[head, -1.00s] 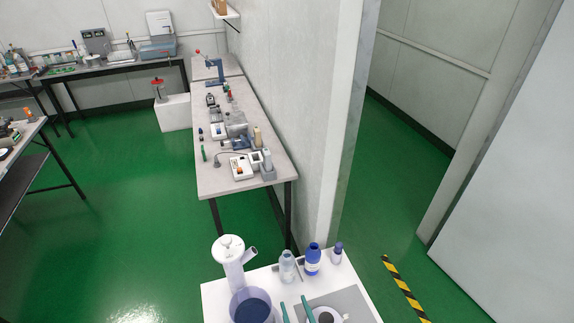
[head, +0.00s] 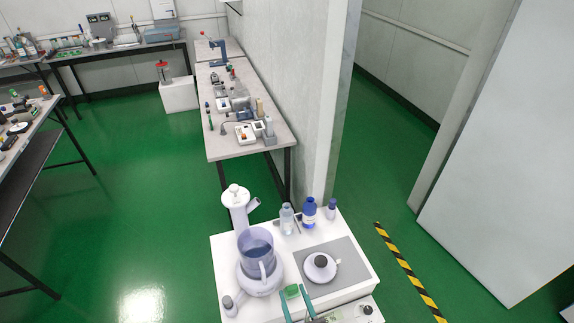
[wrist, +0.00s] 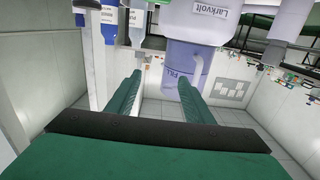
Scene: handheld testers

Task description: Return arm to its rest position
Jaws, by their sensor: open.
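My gripper (head: 294,295) shows at the bottom edge of the head view, low over the front of the white cart. Its two teal fingers are apart. In the wrist view my gripper (wrist: 160,78) is open, with nothing between its fingers. The rest of my arm is outside the head view.
The white cart top (head: 356,239) carries a clear jug appliance (head: 257,250), a blue bottle (head: 309,212), a clear bottle (head: 287,218) and a round white item on a grey plate (head: 343,253). A long bench (head: 250,104) with testers stands behind. Green floor is open at left.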

